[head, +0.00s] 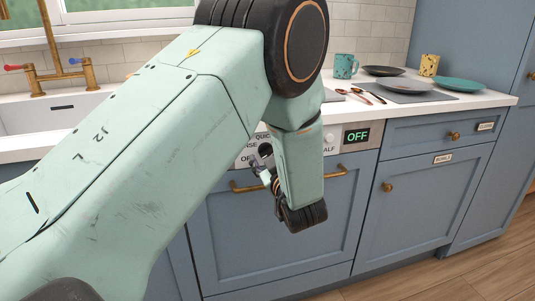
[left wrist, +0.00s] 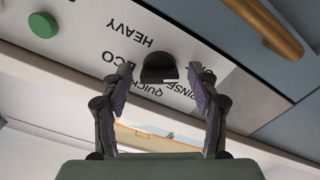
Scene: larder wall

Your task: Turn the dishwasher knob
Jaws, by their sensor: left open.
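The dishwasher knob (head: 265,150) is a dark round dial on the pale control panel, partly hidden by my arm in the head view. In the left wrist view the knob (left wrist: 159,68) is dark, with printed labels such as HEAVY, ECO, QUICK and RINSE around it. My left gripper (head: 260,171) is open and empty, close to the panel. In the left wrist view its two fingertips (left wrist: 161,74) lie to either side of the knob, with gaps showing. I cannot tell whether they reach around it in depth. The panel display (head: 357,136) reads OFF. My right gripper is out of view.
The brass dishwasher handle (head: 325,173) runs just below the panel and also shows in the left wrist view (left wrist: 264,27). A green button (left wrist: 43,25) is on the panel. The white countertop (head: 425,107) above holds plates, cutlery and mugs. The floor at right is clear.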

